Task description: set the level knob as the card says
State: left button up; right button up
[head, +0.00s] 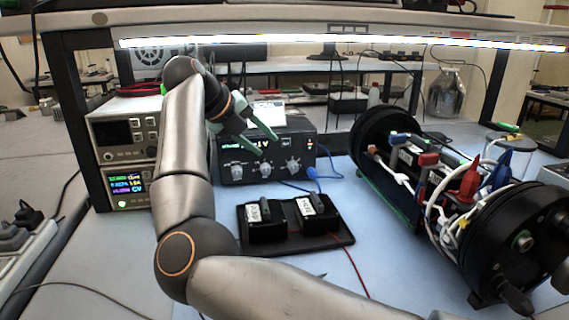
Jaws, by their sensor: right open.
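A black control box (307,150) stands at the back centre of the bench, with a small lit display on its front. Three grey knobs sit along its lower front: a left knob (237,171), a middle knob (266,169) and a right knob (293,165). Their labels are too small to read, so I cannot tell which is the level knob. A white card (267,112) is at the top of the box, partly behind my gripper; its text is unreadable. My right gripper (270,146), with green fingers, is open and empty in front of the box's upper front, above the knobs. My left gripper is not in view.
Stacked instruments (125,140) stand left of the box. A black tray (290,242) with two black modules lies in front of it. A large open cylinder (385,130) with wiring fills the right. Blue and red cables cross the bench. A shelf with a light strip hangs above.

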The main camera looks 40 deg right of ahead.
aim_at(291, 166)
jog(key=x, duration=1.2)
jog(key=shift+f+b, duration=0.1)
jog(key=shift+b, duration=0.2)
jog(key=shift+c, duration=0.2)
jog(key=shift+a, duration=0.1)
grip_shut()
